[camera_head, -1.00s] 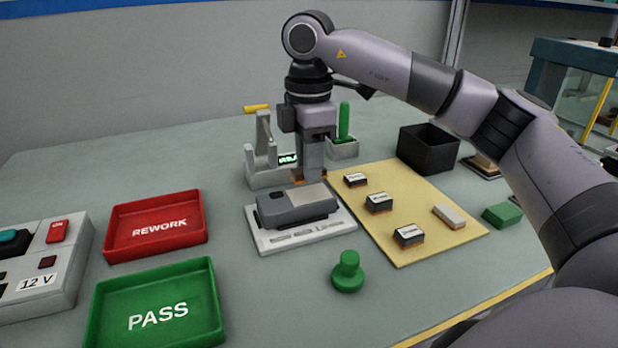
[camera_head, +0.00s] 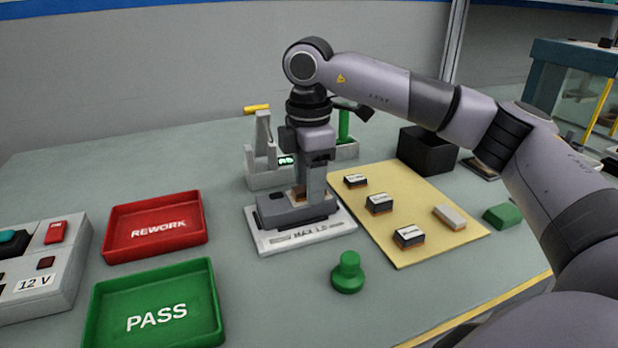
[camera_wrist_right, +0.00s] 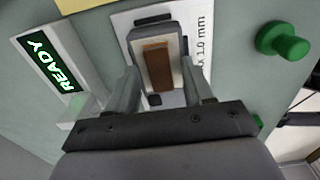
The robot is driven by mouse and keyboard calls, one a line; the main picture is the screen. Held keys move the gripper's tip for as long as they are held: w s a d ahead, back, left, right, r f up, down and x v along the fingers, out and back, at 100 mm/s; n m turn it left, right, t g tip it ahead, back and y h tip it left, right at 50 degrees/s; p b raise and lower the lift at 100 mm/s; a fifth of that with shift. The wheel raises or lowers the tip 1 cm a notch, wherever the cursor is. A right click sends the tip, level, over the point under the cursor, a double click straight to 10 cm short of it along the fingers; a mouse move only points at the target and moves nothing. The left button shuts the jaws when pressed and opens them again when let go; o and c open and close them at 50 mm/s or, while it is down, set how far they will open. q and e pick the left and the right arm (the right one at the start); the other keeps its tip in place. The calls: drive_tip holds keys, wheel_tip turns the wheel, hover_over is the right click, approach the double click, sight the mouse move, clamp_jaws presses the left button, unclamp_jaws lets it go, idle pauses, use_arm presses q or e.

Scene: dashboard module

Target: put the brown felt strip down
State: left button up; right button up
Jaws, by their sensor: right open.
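The brown felt strip (camera_wrist_right: 158,66) lies flat on the light top of the dark grey module (camera_wrist_right: 140,40) in the wrist view. The module (camera_head: 277,215) sits in the white fixture plate (camera_head: 335,226). My right gripper (camera_wrist_right: 163,75) is open, its two fingers on either side of the strip with gaps visible. In the head view my right gripper (camera_head: 303,200) points down over the module, and a small brown bit of the strip shows between its fingers. My left gripper is not in view.
A grey tester with a lit READY display (camera_wrist_right: 54,68) stands beside the module. A yellow mat (camera_head: 400,255) with several labelled blocks lies to the right, a green knob (camera_head: 348,272) in front. Red REWORK (camera_head: 155,228) and green PASS (camera_head: 157,305) trays stand left.

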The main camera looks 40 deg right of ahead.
wheel_tip(320, 180, up, 12)
drive_tip(key=p, duration=0.2)
drive_tip(key=shift+r, duration=0.15)
idle(0.5)
